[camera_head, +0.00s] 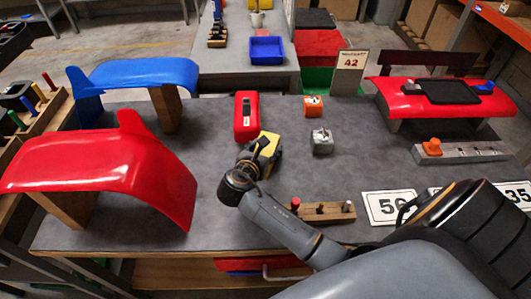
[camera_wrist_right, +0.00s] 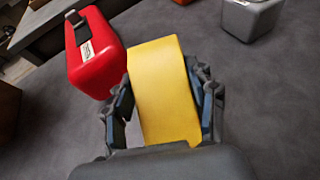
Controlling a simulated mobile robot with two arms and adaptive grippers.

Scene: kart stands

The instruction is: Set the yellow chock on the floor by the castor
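The yellow chock (camera_head: 269,142) is over the grey table, in my right gripper (camera_head: 259,152). In the right wrist view the yellow chock (camera_wrist_right: 165,88) fills the space between the two fingers of my right gripper (camera_wrist_right: 163,97), which lie against its sides. I cannot tell whether the chock rests on the table or is just above it. My left gripper is not in view. I see no castor in either view.
A red block (camera_head: 246,117) stands close beside the chock; orange (camera_head: 313,106) and grey (camera_head: 322,141) blocks sit to its right. A wooden peg block (camera_head: 325,212) is in front. Red (camera_head: 110,165) and blue (camera_head: 140,73) curved panels stand left. The back middle of the table is fairly clear.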

